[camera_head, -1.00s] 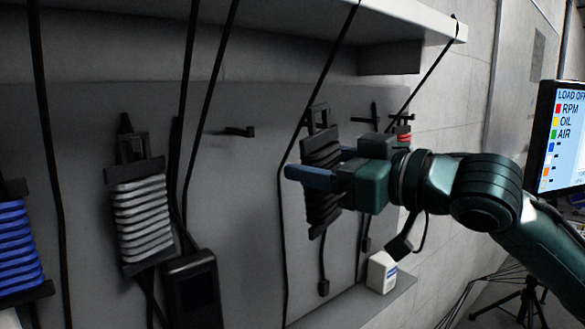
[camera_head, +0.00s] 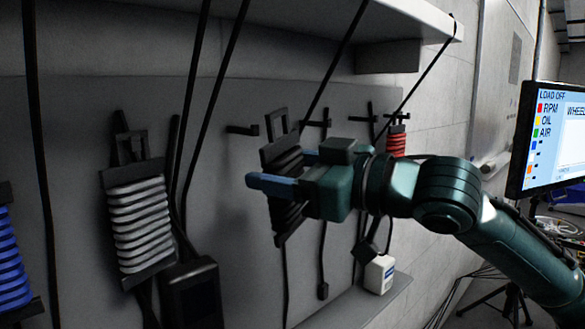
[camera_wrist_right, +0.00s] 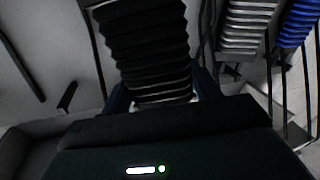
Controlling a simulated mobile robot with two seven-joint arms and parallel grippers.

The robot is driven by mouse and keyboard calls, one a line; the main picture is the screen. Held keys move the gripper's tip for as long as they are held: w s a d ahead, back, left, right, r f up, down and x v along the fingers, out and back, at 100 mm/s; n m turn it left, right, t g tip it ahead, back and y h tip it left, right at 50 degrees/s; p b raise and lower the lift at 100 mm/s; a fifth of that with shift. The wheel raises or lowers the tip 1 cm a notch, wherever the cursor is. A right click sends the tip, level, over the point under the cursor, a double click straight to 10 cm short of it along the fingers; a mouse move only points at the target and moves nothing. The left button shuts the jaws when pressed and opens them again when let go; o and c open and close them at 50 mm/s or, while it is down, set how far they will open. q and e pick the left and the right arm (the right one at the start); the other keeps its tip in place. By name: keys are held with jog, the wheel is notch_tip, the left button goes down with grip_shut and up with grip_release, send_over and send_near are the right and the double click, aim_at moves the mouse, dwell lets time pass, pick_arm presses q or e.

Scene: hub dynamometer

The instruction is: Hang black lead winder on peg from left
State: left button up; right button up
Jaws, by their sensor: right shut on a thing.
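The black lead winder (camera_head: 283,160) is in my right gripper (camera_head: 282,183), held upright and slightly tilted in front of the grey panel. It also fills the top middle of the right wrist view (camera_wrist_right: 148,50). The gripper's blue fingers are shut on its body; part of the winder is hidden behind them. An empty peg (camera_head: 242,130) sticks out of the panel just left of the winder's top loop, and the loop appears apart from it. More pegs (camera_head: 316,123) show to the right of the winder. My left gripper is not in view.
A white-grey lead winder (camera_head: 140,220) and a blue one (camera_head: 14,260) hang to the left. A red winder (camera_head: 396,141) hangs at the right. Black cables run down across the panel. A shelf (camera_head: 390,18) overhangs above.

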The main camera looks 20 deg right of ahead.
aim_at(233, 169)
jog(key=shift+w+a+f, duration=0.1)
jog(key=shift+w+a, duration=0.25)
jog(key=shift+w, duration=0.6)
jog(key=shift+w+a+f, duration=0.1)
jog(key=shift+w+a, duration=0.25)
jog(key=shift+w, duration=0.65)
jog(key=shift+w+a+f, duration=0.1)
jog(key=shift+w+a, duration=0.25)
jog(key=shift+w, duration=0.6)
jog(key=shift+w+a+f+p, duration=0.15)
jog(key=shift+w+p, duration=0.15)
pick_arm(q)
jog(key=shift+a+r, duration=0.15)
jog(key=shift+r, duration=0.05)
pick_arm(e)
jog(key=shift+f, duration=0.1)
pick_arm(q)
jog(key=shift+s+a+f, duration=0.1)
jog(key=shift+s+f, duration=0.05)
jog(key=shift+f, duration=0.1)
pick_arm(e)
jog(key=shift+f, duration=0.25)
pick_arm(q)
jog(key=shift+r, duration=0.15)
